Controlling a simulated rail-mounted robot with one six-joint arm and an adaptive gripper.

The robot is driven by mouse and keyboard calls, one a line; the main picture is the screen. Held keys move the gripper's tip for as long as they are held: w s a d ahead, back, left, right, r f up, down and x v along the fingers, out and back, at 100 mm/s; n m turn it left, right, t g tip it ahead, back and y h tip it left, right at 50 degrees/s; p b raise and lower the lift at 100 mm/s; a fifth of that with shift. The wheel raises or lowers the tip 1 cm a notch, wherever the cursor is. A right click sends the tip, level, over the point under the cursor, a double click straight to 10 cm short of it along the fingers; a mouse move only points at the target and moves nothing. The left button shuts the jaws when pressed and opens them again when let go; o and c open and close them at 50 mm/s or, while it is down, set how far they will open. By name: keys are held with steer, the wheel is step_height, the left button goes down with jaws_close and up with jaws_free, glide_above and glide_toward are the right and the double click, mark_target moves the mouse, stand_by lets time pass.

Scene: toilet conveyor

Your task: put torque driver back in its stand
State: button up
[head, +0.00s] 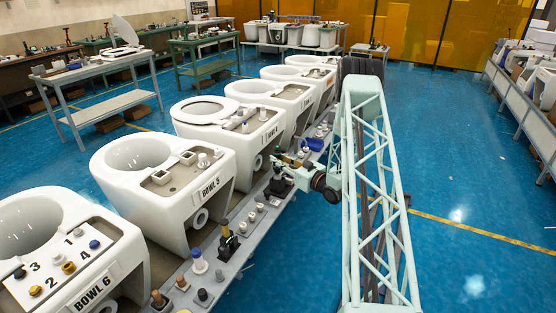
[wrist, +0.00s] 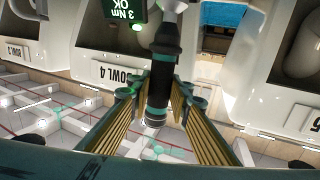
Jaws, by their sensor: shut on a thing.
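In the wrist view the torque driver (wrist: 165,62), a black cylinder with teal rings, stands between the fingers of my gripper (wrist: 158,97). The gripper is shut on it. A green display at its top reads "3 Nm OK", upside down in this view. In the head view my gripper (head: 285,172) is over the grey ledge beside the bowls, and the dark driver there is small and partly hidden. A black upright holder (head: 228,242) stands on the ledge beside BOWL 5. It may be the stand, but I cannot tell for sure.
White toilet bowls, including BOWL 5 (head: 165,180) and BOWL 6 (head: 60,250), line the left of the ledge (head: 245,243). Small fittings such as a blue-topped white part (head: 199,262) sit on it. The blue floor (head: 470,200) to the right is clear.

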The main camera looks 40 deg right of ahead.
steer(key=shift+f+b, duration=1.5)
steer(key=shift+f, duration=0.9)
steer(key=o, duration=1.1)
steer(key=shift+c, duration=0.2)
steer(key=shift+s, duration=0.2)
steer(key=s, duration=1.1)
steer(key=shift+s+d+r, duration=0.2)
steer(key=shift+s+d, duration=0.1)
